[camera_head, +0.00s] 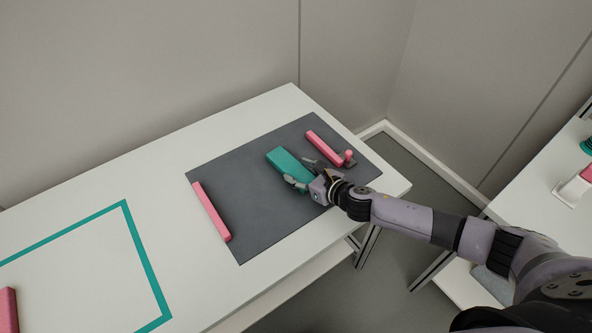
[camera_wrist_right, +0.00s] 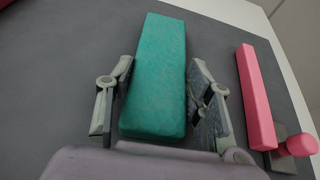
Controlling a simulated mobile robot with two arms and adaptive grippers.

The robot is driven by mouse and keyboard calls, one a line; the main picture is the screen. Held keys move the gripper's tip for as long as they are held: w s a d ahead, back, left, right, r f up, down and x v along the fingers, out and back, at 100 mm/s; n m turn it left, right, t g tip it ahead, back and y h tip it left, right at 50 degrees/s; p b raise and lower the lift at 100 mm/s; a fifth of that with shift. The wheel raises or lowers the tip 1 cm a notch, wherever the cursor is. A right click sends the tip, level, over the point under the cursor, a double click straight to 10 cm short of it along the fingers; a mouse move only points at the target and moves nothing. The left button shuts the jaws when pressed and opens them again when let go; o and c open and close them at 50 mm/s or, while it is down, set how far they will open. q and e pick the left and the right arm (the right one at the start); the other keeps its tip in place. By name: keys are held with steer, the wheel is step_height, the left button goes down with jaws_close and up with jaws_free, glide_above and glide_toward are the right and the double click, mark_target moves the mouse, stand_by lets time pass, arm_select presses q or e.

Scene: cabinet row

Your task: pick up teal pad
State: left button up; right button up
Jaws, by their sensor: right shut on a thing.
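The teal pad (camera_head: 287,165) is a rectangular block on the dark grey mat (camera_head: 250,219) on the white table. It also shows in the right wrist view (camera_wrist_right: 158,75), lengthwise between the two fingers. My right gripper (camera_head: 303,174) is at the pad's near end, shut on it, with one finger along each long side. In the right wrist view the gripper (camera_wrist_right: 160,105) has its left finger close against the pad. I cannot tell whether the pad is lifted off the mat. My left gripper is not in view.
A pink bar (camera_head: 324,148) with a pink knob (camera_head: 348,157) lies right of the pad. Another pink bar (camera_head: 211,211) lies at the mat's left edge. A teal frame outline (camera_head: 143,249) marks the table at left. Walls stand behind; another white table (camera_head: 548,178) is at right.

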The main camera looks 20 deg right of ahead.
step_height(320, 180, up, 20)
steer(key=p, duration=0.5)
